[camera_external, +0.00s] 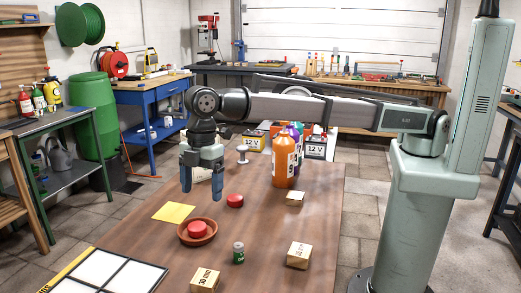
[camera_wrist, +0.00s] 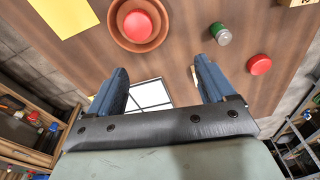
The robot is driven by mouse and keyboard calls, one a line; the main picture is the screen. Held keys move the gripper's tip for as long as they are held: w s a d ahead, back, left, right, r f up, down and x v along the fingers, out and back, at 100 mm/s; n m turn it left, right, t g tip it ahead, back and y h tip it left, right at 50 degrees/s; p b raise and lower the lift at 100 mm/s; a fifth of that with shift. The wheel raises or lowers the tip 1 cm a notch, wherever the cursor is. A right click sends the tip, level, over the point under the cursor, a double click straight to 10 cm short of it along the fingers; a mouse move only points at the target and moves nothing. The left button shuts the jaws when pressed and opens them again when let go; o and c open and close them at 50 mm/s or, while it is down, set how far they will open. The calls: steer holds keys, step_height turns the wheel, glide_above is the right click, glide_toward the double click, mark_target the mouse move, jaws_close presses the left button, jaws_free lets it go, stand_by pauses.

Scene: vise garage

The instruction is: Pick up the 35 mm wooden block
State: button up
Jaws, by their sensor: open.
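Three light wooden blocks stand on the brown table in the external view. One is at the front (camera_external: 205,280), one at the front right (camera_external: 299,255), and a smaller one farther back (camera_external: 295,198). The front two carry dark printed labels; I cannot read surely which is the 35 mm one. My gripper (camera_external: 202,190) is open and empty, pointing down above the table's left side, apart from all three blocks. In the wrist view my gripper's fingers (camera_wrist: 162,68) are spread, and one block (camera_wrist: 302,2) is cut off at the top right corner.
A terracotta dish (camera_external: 184,239) holds a red round object (camera_external: 198,229). Near it are a yellow sheet (camera_external: 173,212), a red disc (camera_external: 235,201) and a green can (camera_external: 239,253). Orange bottle (camera_external: 284,160) and batteries stand at the back. A white-panelled board (camera_external: 118,270) lies front left.

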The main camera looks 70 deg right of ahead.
steer(key=s+a+n, duration=0.1)
steer(key=s+a, duration=0.4)
steer(key=s, duration=0.3)
steer(key=h, duration=0.1)
glide_above(300, 250)
steer(key=f, duration=0.8)
steer(key=shift+w+a, duration=0.1)
steer(key=shift+w, duration=0.2)
steer(key=shift+s+f, duration=0.2)
steer(key=shift+f, duration=0.6)
steer(key=shift+s+f, duration=0.15)
steer(key=shift+f, duration=1.75)
steer(key=shift+c, duration=0.3)
steer(key=c, duration=1)
